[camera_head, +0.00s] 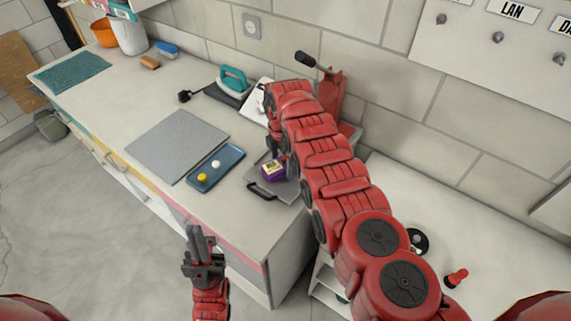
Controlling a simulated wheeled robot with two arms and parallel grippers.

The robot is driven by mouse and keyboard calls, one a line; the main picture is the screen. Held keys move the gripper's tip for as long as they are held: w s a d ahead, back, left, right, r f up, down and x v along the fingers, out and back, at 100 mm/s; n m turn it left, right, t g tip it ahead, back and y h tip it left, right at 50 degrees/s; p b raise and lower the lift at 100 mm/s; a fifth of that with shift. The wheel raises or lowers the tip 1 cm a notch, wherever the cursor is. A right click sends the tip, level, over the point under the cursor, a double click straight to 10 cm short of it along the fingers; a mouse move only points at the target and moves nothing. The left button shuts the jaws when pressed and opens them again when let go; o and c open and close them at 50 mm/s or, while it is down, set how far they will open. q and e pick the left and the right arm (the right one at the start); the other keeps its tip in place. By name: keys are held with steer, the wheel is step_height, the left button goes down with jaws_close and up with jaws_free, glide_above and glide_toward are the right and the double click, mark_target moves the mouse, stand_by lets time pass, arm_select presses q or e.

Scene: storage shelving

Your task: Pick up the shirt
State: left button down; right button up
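I cannot pick out a clear shirt in this view. A flat teal cloth (73,73) lies at the far left end of the counter, and I cannot tell whether it is a shirt. My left gripper (195,232) points upward in front of the counter's front edge, apart from the counter, with nothing seen in it; its finger gap is unclear. My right arm reaches over the counter's right end and bends down there. My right gripper (275,147) is mostly hidden by the arm, close to a purple and yellow box (273,170); contact and finger state are unclear.
On the counter (119,92) are a grey mat (177,145), a blue tray (204,180) with a yellow and a white ball, a dark board (290,188), a teal-handled iron (233,82), brushes (167,49) and a white bucket (130,36). A tiled wall stands behind. The left floor is mostly clear.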

steer(key=c, duration=1.2)
steer(key=shift+r, duration=0.1)
